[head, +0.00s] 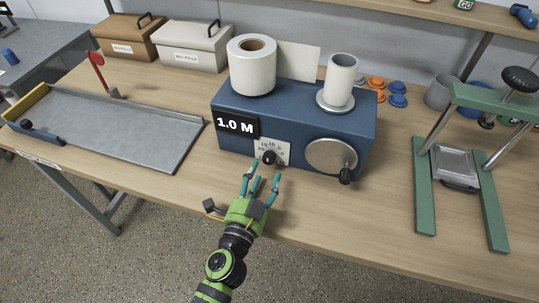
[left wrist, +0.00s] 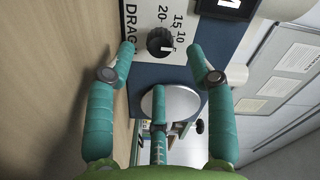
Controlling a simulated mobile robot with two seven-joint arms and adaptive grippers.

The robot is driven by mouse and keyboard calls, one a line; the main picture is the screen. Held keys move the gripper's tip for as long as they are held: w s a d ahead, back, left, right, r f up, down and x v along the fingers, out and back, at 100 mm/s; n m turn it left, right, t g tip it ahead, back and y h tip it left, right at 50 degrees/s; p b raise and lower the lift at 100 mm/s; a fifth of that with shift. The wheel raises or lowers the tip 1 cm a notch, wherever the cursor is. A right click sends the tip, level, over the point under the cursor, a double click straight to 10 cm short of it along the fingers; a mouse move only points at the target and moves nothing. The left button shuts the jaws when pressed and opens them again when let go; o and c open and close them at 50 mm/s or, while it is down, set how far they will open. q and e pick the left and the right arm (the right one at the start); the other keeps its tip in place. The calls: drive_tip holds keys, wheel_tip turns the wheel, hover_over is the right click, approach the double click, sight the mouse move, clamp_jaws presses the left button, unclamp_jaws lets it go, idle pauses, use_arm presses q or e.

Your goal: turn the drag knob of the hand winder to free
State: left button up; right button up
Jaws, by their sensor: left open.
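The hand winder (head: 300,105) is a dark blue box on the wooden bench, with a "1.0 M" display on its front. Its black drag knob (head: 268,158) sits on a white numbered dial plate (head: 282,152) low on the front face. In the left wrist view the drag knob (left wrist: 160,42) shows a small white mark, beside the numbers 20, 15 and 10 and the word DRAG. My left gripper (head: 262,180) is open and empty just in front of the knob. Its fingertips (left wrist: 160,60) spread either side of the knob, apart from it. My right gripper is not in view.
A silver crank disc (head: 331,156) with a black handle is right of the knob. A white roll (head: 252,66) and an empty spool (head: 340,82) stand on top. A grey tray (head: 110,125) lies left, a green press (head: 425,190) right. The front bench strip is clear.

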sight(268, 162)
use_arm(q)
drive_tip(key=x, duration=0.2)
drive_tip(key=shift+w+d+r, duration=0.1)
drive_tip(key=shift+w+r, duration=0.1)
drive_tip(key=shift+w, duration=0.1)
drive_tip(key=shift+x, duration=1.05)
drive_tip(key=shift+w+f, duration=0.2)
clamp_jaws()
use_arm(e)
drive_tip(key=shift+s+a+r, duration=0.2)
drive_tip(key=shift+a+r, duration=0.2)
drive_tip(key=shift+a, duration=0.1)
